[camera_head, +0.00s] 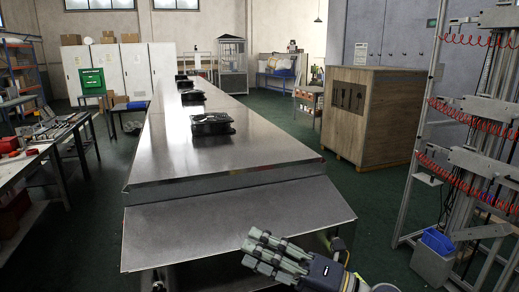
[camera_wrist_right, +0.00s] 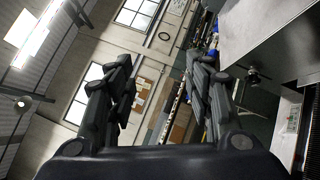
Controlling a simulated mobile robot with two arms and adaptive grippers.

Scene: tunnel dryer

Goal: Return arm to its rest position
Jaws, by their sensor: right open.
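My right gripper (camera_head: 268,250) is at the bottom of the head view, in front of the lower right part of the tunnel dryer's sloped metal front (camera_head: 230,215). In the right wrist view its two dark fingers (camera_wrist_right: 158,85) stand apart with nothing between them. The wrist view is tilted and looks past the fingers to windows and a wall. My left gripper is in neither view.
The long metal dryer (camera_head: 225,152) runs away from me with several black units (camera_head: 211,123) on top. A wooden crate (camera_head: 370,115) stands at right, near a metal frame with red coiled hoses (camera_head: 470,120). A workbench (camera_head: 40,140) is at left. Green floor (camera_head: 290,118) shows between.

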